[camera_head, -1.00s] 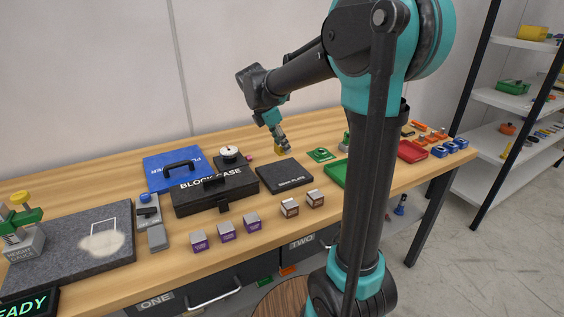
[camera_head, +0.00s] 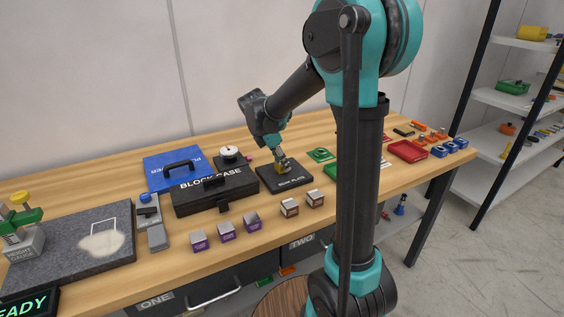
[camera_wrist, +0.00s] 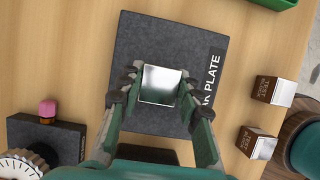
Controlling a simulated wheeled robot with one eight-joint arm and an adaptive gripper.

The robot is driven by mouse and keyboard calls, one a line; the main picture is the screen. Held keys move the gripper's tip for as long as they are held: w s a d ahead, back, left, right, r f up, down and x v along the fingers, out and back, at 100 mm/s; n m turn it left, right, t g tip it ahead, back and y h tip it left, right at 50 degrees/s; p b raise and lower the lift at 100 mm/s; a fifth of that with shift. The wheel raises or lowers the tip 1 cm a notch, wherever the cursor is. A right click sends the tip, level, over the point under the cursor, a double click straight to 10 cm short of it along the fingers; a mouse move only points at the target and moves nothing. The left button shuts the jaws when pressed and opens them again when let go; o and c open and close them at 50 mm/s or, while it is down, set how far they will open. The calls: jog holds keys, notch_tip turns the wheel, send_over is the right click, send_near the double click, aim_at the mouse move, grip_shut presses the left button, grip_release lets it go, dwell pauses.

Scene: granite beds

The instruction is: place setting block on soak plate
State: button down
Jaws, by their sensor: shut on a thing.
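The soak plate (camera_head: 294,184) is a dark flat square on the bench, right of the black block case. Its white lettering shows in the wrist view, where the plate (camera_wrist: 150,38) fills the middle. My gripper (camera_head: 283,166) is over the plate and points down.
The block case (camera_head: 216,192) stands left of the plate. Two brown-sided test blocks (camera_head: 289,208) and several purple-sided blocks (camera_head: 227,232) line the bench front. A dial gauge (camera_wrist: 22,165) with a pink-tipped part is beside the plate. A green tray (camera_head: 331,170) lies to the right.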

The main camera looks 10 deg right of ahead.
jog(key=c, duration=1.1)
grip_release()
jog(key=shift+o, duration=0.2)
jog(key=v, duration=1.2)
jog(key=shift+r, duration=0.1)
